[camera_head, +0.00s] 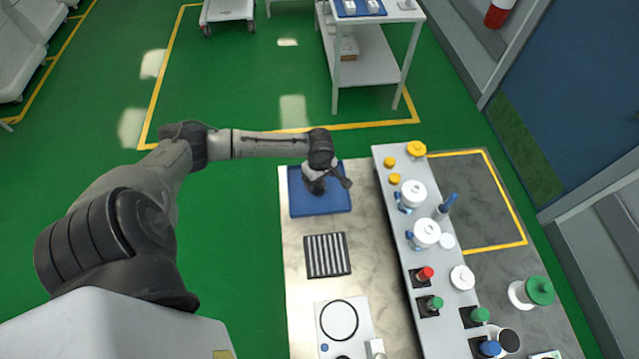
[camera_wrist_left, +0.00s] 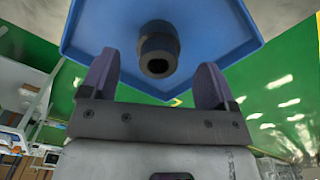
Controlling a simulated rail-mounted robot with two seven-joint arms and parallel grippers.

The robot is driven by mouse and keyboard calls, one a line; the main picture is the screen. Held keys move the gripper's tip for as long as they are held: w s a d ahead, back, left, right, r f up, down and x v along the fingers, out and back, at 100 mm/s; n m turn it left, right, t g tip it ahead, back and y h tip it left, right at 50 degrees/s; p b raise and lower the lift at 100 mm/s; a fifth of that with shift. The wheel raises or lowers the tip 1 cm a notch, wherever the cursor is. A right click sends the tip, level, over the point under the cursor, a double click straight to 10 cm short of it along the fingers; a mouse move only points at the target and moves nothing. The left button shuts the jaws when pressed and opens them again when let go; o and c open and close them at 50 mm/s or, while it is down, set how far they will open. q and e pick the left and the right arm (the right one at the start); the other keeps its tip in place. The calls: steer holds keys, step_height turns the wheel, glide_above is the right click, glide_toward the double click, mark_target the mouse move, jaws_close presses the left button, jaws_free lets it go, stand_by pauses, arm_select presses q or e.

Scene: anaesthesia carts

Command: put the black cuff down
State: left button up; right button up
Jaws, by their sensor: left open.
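The black cuff (camera_wrist_left: 158,48) is a short dark cylinder with a round opening. In the left wrist view it stands out from the blue tray (camera_wrist_left: 215,25), in front of my left gripper (camera_wrist_left: 157,62). The gripper's two fingers are wide apart, one on each side of the cuff, with gaps between them and it. In the head view my left gripper (camera_head: 320,180) is over the blue tray (camera_head: 302,208) at the far end of the counter, and the arm's wrist partly hides the cuff there. My right gripper is in neither view.
A black striped rack (camera_head: 327,255) lies nearer on the counter, then a white plate with a black ring (camera_head: 322,312). A raised grey shelf (camera_head: 392,215) along the right carries white-lidded containers (camera_head: 413,193) and coloured caps. The green floor left of the counter is clear.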

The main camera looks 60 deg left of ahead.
arm_select(q)
step_height(320, 180, up, 7)
steer(key=shift+d+f+p, duration=0.15)
steer(key=shift+f+p, duration=0.05)
steer(key=shift+p, duration=0.1)
steer(key=s+d+f+m, duration=0.1)
steer(key=s+d+m, duration=0.1)
steer(key=d, duration=0.3)
steer(key=s+d+f+m, duration=0.2)
steer(key=d+m, duration=0.3)
steer(key=d, duration=0.1)
steer(key=s+d+f+m+t+h, duration=0.1)
steer(key=s+d+f+m, duration=0.1)
steer(key=s+d+m, duration=0.1)
steer(key=shift+s+d+m, duration=0.1)
steer(key=shift+d+m, duration=0.4)
steer(key=shift+d, duration=0.7)
steer(key=s+d+r+m+t, duration=0.2)
steer(key=s+d+r+m, duration=0.3)
steer(key=s+m, duration=0.5)
steer(key=s+d, duration=0.1)
steer(key=d, duration=0.1)
steer(key=shift+d+r+m+t+y, duration=0.15)
steer(key=shift+d+m+t+y, duration=0.15)
steer(key=shift+m+y, duration=0.1)
